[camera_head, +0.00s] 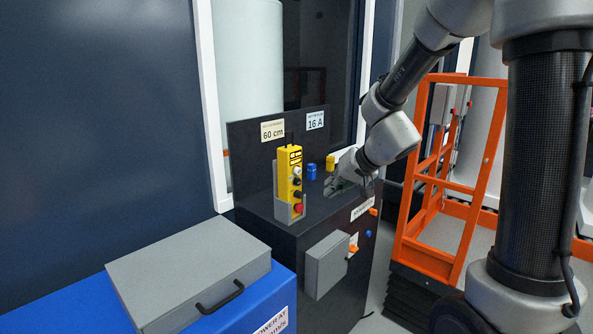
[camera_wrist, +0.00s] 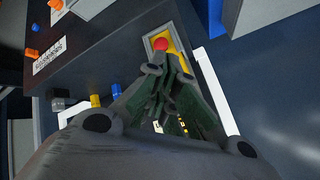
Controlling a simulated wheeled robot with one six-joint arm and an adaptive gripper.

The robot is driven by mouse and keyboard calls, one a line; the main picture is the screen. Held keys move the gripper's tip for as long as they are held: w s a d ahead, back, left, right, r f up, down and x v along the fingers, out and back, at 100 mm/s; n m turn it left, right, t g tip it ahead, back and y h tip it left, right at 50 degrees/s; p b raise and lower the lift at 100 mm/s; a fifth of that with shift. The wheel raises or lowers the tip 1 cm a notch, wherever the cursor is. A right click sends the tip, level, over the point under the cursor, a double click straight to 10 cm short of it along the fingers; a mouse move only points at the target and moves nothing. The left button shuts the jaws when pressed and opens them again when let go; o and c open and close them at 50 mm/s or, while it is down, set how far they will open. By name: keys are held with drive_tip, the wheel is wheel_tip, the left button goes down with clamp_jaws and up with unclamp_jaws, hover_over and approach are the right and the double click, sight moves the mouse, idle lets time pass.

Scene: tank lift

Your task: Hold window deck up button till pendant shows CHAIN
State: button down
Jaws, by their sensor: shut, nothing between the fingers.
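The yellow pendant (camera_head: 289,172) stands upright in a grey holder (camera_head: 283,208) on the dark window deck (camera_head: 262,206). A pale button, dark buttons and a red button (camera_head: 298,209) run down its face; the dark label or display near its top is too small to read. My gripper (camera_head: 333,186) is shut and empty, to the right of the pendant above the deck top. In the wrist view, my fingers (camera_wrist: 165,75) cover much of the pendant; its red button (camera_wrist: 160,44) shows just beyond the tips. Contact with any button cannot be made out.
Blue (camera_head: 311,171) and yellow (camera_head: 330,163) pieces stand on the deck behind my gripper. Signs reading 60 cm (camera_head: 272,131) and 16 A (camera_head: 315,121) are on the back panel.

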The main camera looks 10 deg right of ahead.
sight(298, 171)
drive_tip(key=shift+d+n, duration=0.15)
drive_tip(key=shift+n, duration=0.15)
drive_tip(key=w+a, duration=0.5)
drive_tip(key=w, duration=0.2)
idle(0.5)
drive_tip(key=shift+w+a, duration=0.1)
drive_tip(key=shift+a, duration=0.05)
idle(1.2)
drive_tip(key=shift+w+a, duration=0.15)
drive_tip(key=shift+w, duration=0.1)
drive_tip(key=shift+w+a, duration=0.35)
drive_tip(key=shift+w, duration=0.1)
idle(0.8)
idle(2.4)
drive_tip(key=shift+s+d, duration=0.55)
drive_tip(key=shift+s, duration=0.25)
